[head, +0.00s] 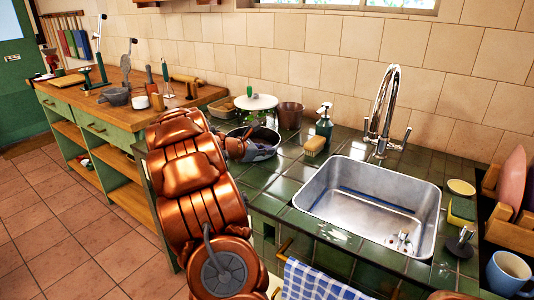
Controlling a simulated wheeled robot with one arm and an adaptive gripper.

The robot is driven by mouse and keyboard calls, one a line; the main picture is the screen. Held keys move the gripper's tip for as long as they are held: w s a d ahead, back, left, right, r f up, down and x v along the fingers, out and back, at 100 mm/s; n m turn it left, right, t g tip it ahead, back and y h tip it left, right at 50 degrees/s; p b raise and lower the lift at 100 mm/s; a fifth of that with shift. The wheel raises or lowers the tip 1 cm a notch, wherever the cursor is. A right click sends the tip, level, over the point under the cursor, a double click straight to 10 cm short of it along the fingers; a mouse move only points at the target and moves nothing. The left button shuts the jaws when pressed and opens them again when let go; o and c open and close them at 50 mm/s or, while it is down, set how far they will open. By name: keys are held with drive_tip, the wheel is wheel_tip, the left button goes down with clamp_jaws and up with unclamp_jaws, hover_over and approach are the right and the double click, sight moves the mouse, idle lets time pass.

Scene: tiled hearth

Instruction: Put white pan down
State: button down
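A metal sink (370,205) with a tall tap (385,105) lies to the right. A soap bottle (324,122), a brush (314,146) and a brown pot (290,115) stand near the vessel. Bare tiles (275,178) lie in front. A wooden-topped bench (125,105) is left.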

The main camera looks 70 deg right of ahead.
drive_tip(key=shift+f, duration=0.25)
drive_tip(key=shift+f, duration=0.1)
drive_tip(key=c, duration=1.3)
unclamp_jaws()
drive_tip(key=shift+f, duration=0.1)
drive_tip(key=shift+r, duration=0.2)
drive_tip(key=v, duration=1)
drive_tip(key=shift+w+a, duration=0.2)
drive_tip(key=shift+v, duration=0.75)
